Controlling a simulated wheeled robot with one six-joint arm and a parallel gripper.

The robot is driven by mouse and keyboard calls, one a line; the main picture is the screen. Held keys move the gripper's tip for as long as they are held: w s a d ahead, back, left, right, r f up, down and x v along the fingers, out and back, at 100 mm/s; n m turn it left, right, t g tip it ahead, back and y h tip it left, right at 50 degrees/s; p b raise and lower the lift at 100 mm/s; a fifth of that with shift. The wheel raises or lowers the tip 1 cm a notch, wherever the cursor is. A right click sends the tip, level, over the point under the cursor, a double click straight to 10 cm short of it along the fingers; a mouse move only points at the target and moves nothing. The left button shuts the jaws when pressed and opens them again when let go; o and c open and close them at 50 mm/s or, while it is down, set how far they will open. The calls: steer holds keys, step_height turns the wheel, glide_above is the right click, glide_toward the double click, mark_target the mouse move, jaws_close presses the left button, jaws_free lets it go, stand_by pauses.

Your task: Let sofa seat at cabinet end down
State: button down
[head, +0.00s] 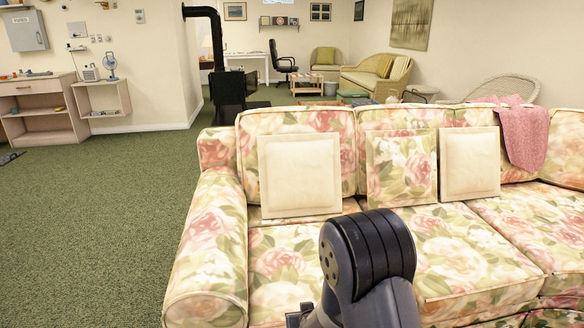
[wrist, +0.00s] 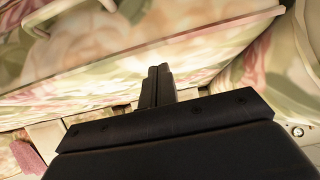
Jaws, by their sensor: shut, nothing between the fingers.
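The floral sofa (head: 205,270) fills the right and front of the head view. Its seat at the cabinet end (head: 285,272) is the leftmost, beside the rolled arm, partly hidden by my arm. In the head view it looks about level with the middle seat (head: 455,255). My gripper (wrist: 158,72) shows only in the wrist view, with its two dark fingers together and empty. A broad floral cushion surface with piping (wrist: 130,40) spans the upper part of that view, close to the fingertips. I cannot tell whether they touch it.
Cream pillows (head: 300,175) lean on the sofa back and a pink throw (head: 522,140) hangs over it. A wooden cabinet (head: 40,105) stands by the left wall. Open green carpet (head: 110,220) lies left of the sofa. A black stove (head: 228,95) stands behind.

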steer(key=shift+s+d+f+b, duration=0.1)
steer(key=shift+s+f+b, duration=0.1)
steer(key=shift+f+b, duration=0.4)
steer(key=shift+s+f+b, duration=0.2)
steer(key=shift+f+b, duration=0.15)
steer(key=shift+f, duration=0.4)
steer(key=shift+s+d+f+b, duration=0.1)
steer(key=shift+s+f+b, duration=0.1)
steer(key=shift+f+b, duration=0.4)
steer(key=shift+f, duration=0.1)
steer(key=w+r+p+v, duration=0.1)
steer(key=p+v, duration=0.3)
steer(key=v, duration=0.7)
steer(key=shift+s+a+r, duration=0.15)
steer(key=shift+s+r, duration=0.05)
steer(key=shift+r, duration=0.05)
steer(key=b+x, duration=0.2)
steer(key=x, duration=0.7)
steer(key=shift+f+b, duration=0.3)
steer(key=shift+f, duration=0.15)
steer(key=shift+r, duration=0.1)
